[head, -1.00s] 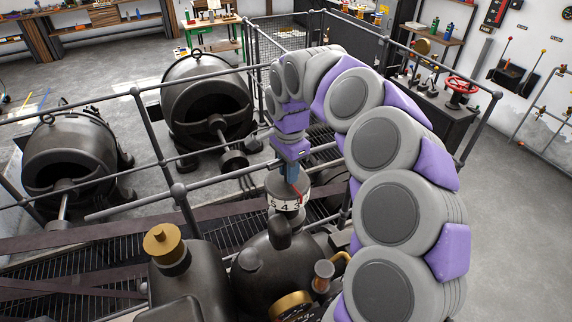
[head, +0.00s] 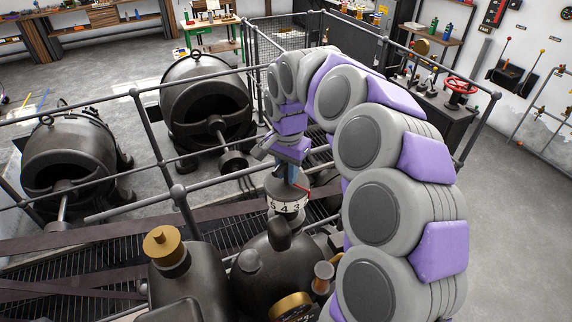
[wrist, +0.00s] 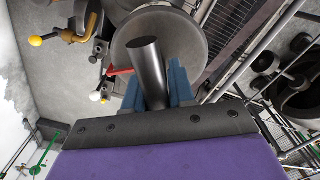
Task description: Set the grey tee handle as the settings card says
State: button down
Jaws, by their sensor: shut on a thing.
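The grey tee handle (wrist: 150,65) shows in the wrist view as a dark bar between the blue fingers of my gripper (wrist: 158,88). My gripper is shut on it. In the head view my gripper (head: 291,172) points down onto a round dial housing (head: 287,190), and it mostly hides the handle. The housing has a white number band (head: 287,206) on which 5, 4 and 3 show. A red pointer (head: 303,188) sticks out to the right, near the 3 side. It also shows in the wrist view (wrist: 119,71). I cannot make out a settings card.
Dark machine housings (head: 270,265) and a brass cap (head: 162,242) stand close in front of the dial. Grey railings (head: 150,135) run behind it. Two dark dynamos (head: 207,105) stand beyond. A red handwheel (head: 461,86) is on a bench at the right.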

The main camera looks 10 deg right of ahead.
jog(key=shift+a+f, duration=0.1)
jog(key=shift+f, duration=0.05)
jog(key=c, duration=1.4)
grip_release()
jog(key=shift+s, duration=0.1)
jog(key=o, duration=0.3)
jog(key=shift+a, duration=0.15)
jog(key=shift+r, duration=0.7)
notch_tip(320, 180, up, 16)
jog(key=p, duration=0.4)
